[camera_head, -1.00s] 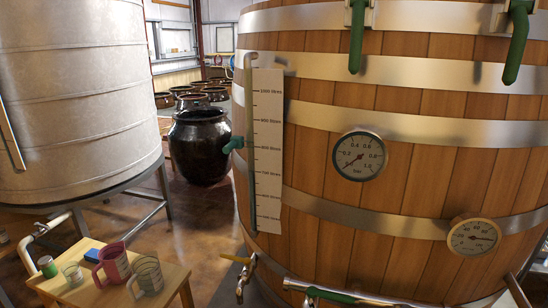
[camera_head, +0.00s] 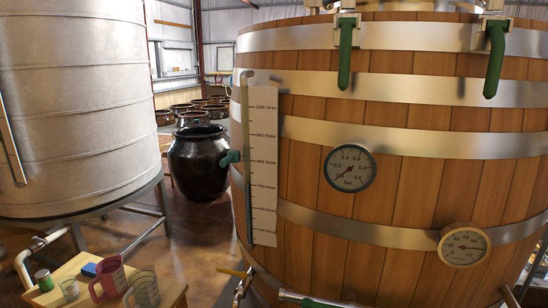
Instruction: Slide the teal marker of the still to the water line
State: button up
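The still (camera_head: 400,185) is a large wooden vat with steel hoops, filling the right half of the view. A white scale strip (camera_head: 264,190) marked in litres hangs upright on its left side. A thin sight tube (camera_head: 247,205) runs along the strip's left edge. The teal marker (camera_head: 231,158) sits on the tube, level with a mark in the middle of the scale. The water line in the tube cannot be made out clearly at this size. My gripper is not in view.
Two round gauges, an upper one (camera_head: 349,168) and a lower one (camera_head: 465,246), and green-handled valves (camera_head: 346,55) are on the still. A small wooden table (camera_head: 60,292) with mugs (camera_head: 111,276) stands at lower left, below a pale tank (camera_head: 75,110). Dark jars (camera_head: 199,163) stand behind.

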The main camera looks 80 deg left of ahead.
aim_at(232, 156)
jog(key=z, duration=0.05)
jog(key=k, duration=1.2)
jog(key=u, duration=2.2)
jog(key=i, duration=0.5)
jog(key=z, duration=0.05)
